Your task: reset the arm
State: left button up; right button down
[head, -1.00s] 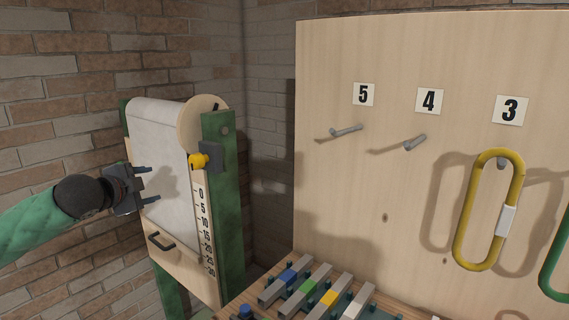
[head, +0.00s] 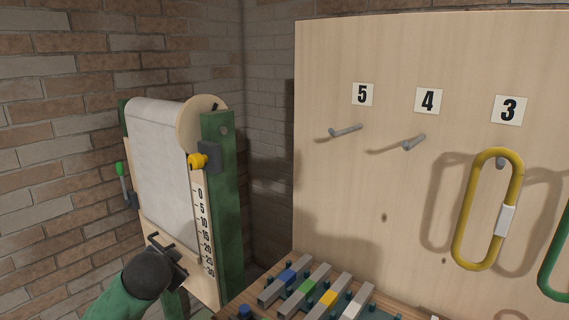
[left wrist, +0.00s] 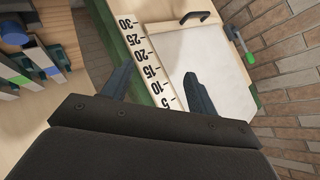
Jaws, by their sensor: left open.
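My left gripper (left wrist: 160,88) is open and empty in the left wrist view, its two dark fingers apart. The white roll sheet on its stand (left wrist: 200,60) and the number scale (left wrist: 148,62) lie beyond the fingers. In the head view my left gripper (head: 172,258) is low at the left, in front of the lower part of the roller stand (head: 222,200). It partly covers the dark handle (head: 158,243) there; I cannot tell whether they touch. My right gripper is in neither view.
A pegboard (head: 400,200) with numbered pegs stands at the right, a yellow ring (head: 463,235) hanging under number 3. Colored-banded bars (head: 305,287) sit on the bench at the bottom. A green-handled lever (head: 122,170) and a yellow knob (head: 197,161) are on the stand.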

pick_arm(q)
jog(key=s+d+f+n+g, duration=0.1)
jog(key=s+d+f+g, duration=0.1)
jog(key=s+f, duration=0.35)
jog(key=s+d+f+n+g, duration=0.1)
jog(key=s+d+f, duration=0.15)
jog(key=f, duration=0.55)
jog(key=s+d+f+n+g+h, duration=0.1)
jog(key=s+d+f+g, duration=0.2)
jog(key=s+f, duration=0.8)
jog(key=s+d+f+n+g+h, duration=0.1)
jog(key=s+d+f, duration=0.4)
jog(key=s+f, duration=0.6)
jog(key=s+g+h, duration=0.1)
jog(key=s+g, duration=0.1)
jog(key=s, duration=0.6)
jog(key=shift+f+n+g, duration=0.35)
jog(key=shift+n+g, duration=0.05)
jog(key=shift+s+d, duration=0.1)
jog(key=shift+d, duration=0.05)
